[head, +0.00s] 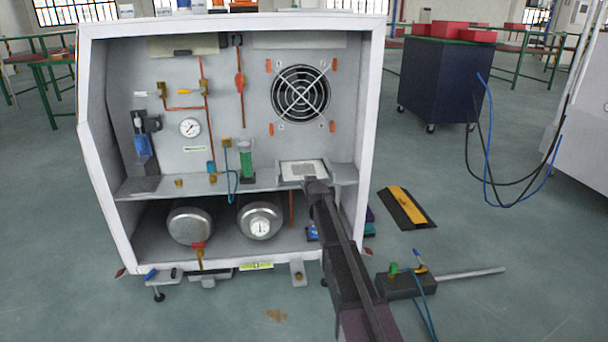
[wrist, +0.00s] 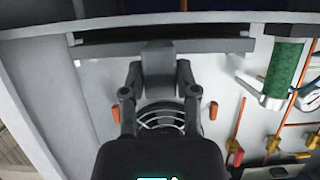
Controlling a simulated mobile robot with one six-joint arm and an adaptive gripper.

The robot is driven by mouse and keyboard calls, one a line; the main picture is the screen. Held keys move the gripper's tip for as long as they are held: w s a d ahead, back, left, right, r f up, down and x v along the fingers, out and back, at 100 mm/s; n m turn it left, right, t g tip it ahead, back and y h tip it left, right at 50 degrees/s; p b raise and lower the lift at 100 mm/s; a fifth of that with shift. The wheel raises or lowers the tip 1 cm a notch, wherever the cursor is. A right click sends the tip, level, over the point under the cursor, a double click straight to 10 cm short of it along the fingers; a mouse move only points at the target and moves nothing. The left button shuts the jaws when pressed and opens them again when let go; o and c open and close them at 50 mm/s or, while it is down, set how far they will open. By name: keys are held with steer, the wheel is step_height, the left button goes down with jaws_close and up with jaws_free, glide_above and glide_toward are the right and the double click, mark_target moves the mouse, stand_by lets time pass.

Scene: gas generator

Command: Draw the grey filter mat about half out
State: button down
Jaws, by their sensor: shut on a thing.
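The grey filter mat (head: 304,170) shows as a pale flat rectangle in a grey frame at the right end of the cabinet's shelf, below the fan. My gripper (head: 317,186) is at its front edge. In the wrist view, my gripper (wrist: 158,85) has its two fingers on either side of a grey block (wrist: 157,58) and is shut on it. The block joins a long grey bar (wrist: 215,46) with a dark strip behind it. The mat's flat face cannot be made out in the wrist view, and my arm hides part of the front below it.
The round fan grille (head: 301,93) is on the back wall above the mat. A green cylinder (head: 246,158) stands left of it on the shelf. Two metal tanks (head: 260,221) lie below. The cabinet's right wall (head: 369,130) is close to my arm.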

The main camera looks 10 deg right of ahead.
steer(key=shift+s, duration=0.1)
steer(key=s, duration=1)
steer(key=shift+s, duration=0.25)
stand_by(0.8)
stand_by(0.4)
steer(key=shift+c, duration=1.5)
jaws_free()
steer(key=s+g+p, duration=1.2)
steer(key=s+g, duration=0.2)
steer(key=s, duration=2.3)
step_height(320, 180, up, 37)
steer(key=p, duration=3.6)
steer(key=shift+p, duration=0.3)
